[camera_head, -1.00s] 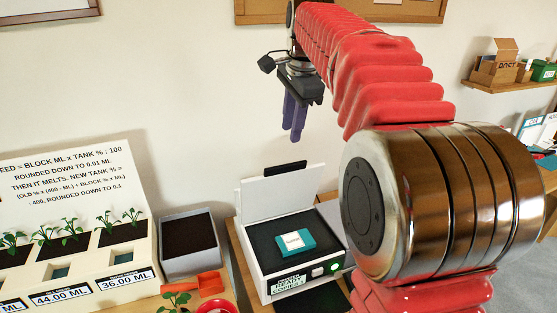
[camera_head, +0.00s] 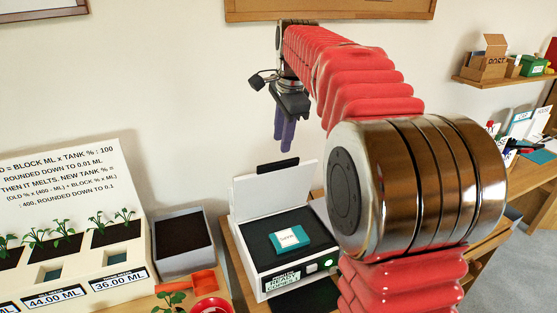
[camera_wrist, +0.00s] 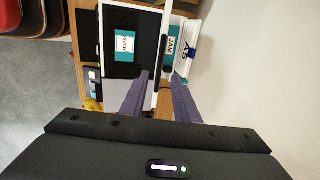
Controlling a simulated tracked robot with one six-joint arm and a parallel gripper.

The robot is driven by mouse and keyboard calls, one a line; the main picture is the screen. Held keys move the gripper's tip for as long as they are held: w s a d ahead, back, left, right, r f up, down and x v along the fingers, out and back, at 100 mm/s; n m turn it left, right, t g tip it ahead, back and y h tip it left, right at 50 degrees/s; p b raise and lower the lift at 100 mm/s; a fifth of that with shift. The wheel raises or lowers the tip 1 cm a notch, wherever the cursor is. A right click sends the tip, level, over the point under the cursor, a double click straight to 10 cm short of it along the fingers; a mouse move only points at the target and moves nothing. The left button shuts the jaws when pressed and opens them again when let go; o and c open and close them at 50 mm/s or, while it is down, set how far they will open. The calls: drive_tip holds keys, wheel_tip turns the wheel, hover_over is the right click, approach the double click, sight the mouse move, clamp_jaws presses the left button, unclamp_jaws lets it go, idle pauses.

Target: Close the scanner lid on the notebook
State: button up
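The scanner (camera_head: 254,255) is a white box with a dark bed. Its white lid (camera_head: 270,190) stands open, roughly upright, with a black handle (camera_head: 277,166) on its top edge. The teal notebook (camera_head: 289,239), with a white label, lies flat on the bed; it also shows in the wrist view (camera_wrist: 125,45). My gripper (camera_head: 284,147), with purple fingers, points down just above the lid's handle and looks apart from it. In the wrist view its fingers (camera_wrist: 160,80) are spread, empty, with the lid's edge seen between them.
A grey bin (camera_head: 182,246) and a planter panel (camera_head: 70,230) stand left of the scanner. An orange tool (camera_head: 190,284) and a red pot (camera_head: 211,307) lie in front of them. A teal item marked JAM (camera_wrist: 173,50) shows beyond the lid. A wall shelf (camera_head: 505,78) holds boxes at right.

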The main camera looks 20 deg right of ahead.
sight(279, 162)
drive_tip(key=x, duration=0.8)
drive_tip(key=shift+f, duration=0.35)
drive_tip(key=shift+c, duration=0.4)
clamp_jaws()
drive_tip(key=shift+a, duration=0.15)
